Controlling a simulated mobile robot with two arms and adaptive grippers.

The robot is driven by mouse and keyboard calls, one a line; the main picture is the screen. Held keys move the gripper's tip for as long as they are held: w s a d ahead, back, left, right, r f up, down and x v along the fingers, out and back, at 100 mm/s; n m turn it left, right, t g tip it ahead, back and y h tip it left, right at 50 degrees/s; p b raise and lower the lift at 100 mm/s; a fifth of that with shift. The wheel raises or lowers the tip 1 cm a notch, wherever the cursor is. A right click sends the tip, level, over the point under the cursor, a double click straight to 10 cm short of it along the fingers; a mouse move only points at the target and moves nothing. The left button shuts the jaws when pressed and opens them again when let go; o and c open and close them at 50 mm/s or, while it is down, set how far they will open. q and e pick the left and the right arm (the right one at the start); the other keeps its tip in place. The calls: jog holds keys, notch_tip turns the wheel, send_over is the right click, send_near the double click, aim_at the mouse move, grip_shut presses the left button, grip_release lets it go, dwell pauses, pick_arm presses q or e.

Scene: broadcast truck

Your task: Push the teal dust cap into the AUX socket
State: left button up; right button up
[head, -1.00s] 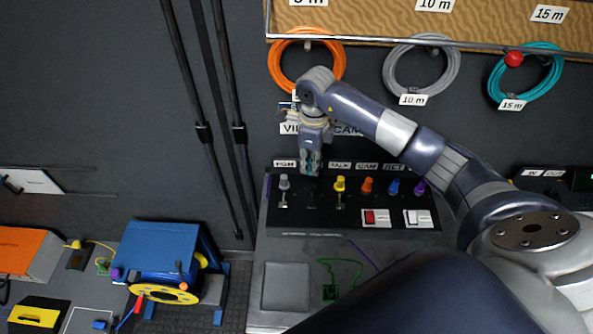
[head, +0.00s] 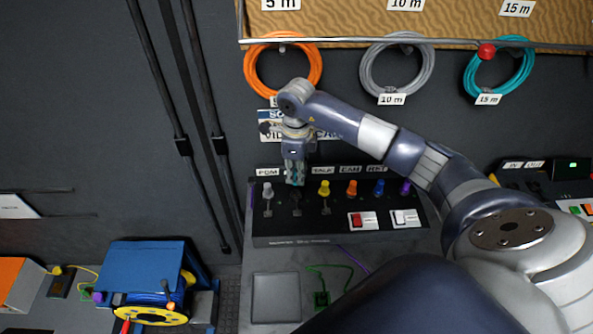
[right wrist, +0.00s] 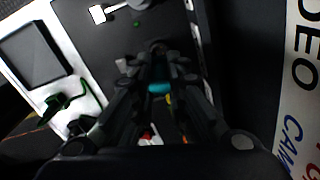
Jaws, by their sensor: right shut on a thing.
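My right gripper (head: 295,181) hangs from above over the back row of the control panel (head: 335,240), between the grey plug and the yellow plug. It is shut on the teal dust cap, which shows as a small teal piece between the fingers in the right wrist view (right wrist: 159,88). In the head view the fingers mostly cover the cap. The AUX socket and its label are not readable; the gripper covers that spot in the row. I cannot tell whether the cap touches the socket. My left gripper is not in view.
Beside the gripper stand a grey plug (head: 267,189) and a yellow plug (head: 324,188); orange, blue and purple plugs follow to the right. Red and white switches (head: 363,220) sit in front. A blue cable reel (head: 150,275) stands at left. Coiled cables (head: 283,65) hang behind.

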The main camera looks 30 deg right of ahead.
jog(key=shift+f+b, duration=1.05)
jog(key=shift+f, duration=0.55)
jog(key=shift+b, duration=0.4)
dwell(0.5)
jog(key=shift+f, duration=0.2)
jog(key=shift+f+b, duration=0.3)
jog(key=shift+b, duration=0.15)
jog(key=shift+f+b, duration=0.5)
jog(key=shift+f, duration=0.15)
jog(key=o, duration=0.8)
jog(key=shift+o, duration=0.2)
